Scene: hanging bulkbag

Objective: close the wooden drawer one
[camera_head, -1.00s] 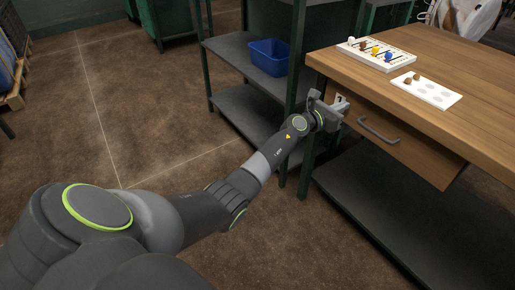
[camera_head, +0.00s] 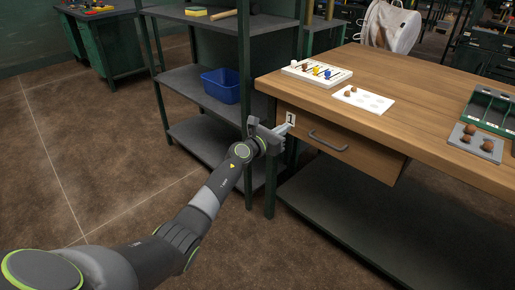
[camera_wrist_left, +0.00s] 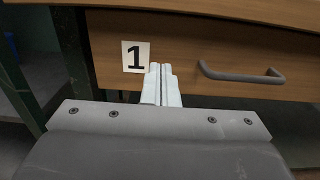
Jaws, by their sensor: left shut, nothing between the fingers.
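The wooden drawer (camera_head: 362,158) sits under the tabletop, with a dark bar handle (camera_head: 328,141) and a white label (camera_head: 291,118) with the number 1. Its front looks roughly in line with the table edge; I cannot tell whether a small gap is left. My left gripper (camera_head: 287,129) is shut and empty, its fingertips at the drawer front just beside the label. In the left wrist view the pale fingers (camera_wrist_left: 161,84) point at the drawer front (camera_wrist_left: 190,50), left of the handle (camera_wrist_left: 240,75); contact is unclear. My right gripper is not in view.
The wooden table (camera_head: 420,105) carries a white board with coloured pieces (camera_head: 317,73), a white tray (camera_head: 363,99) and a grey tray (camera_head: 476,143). A shelf with a blue bin (camera_head: 221,86) stands left. The floor in front is open.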

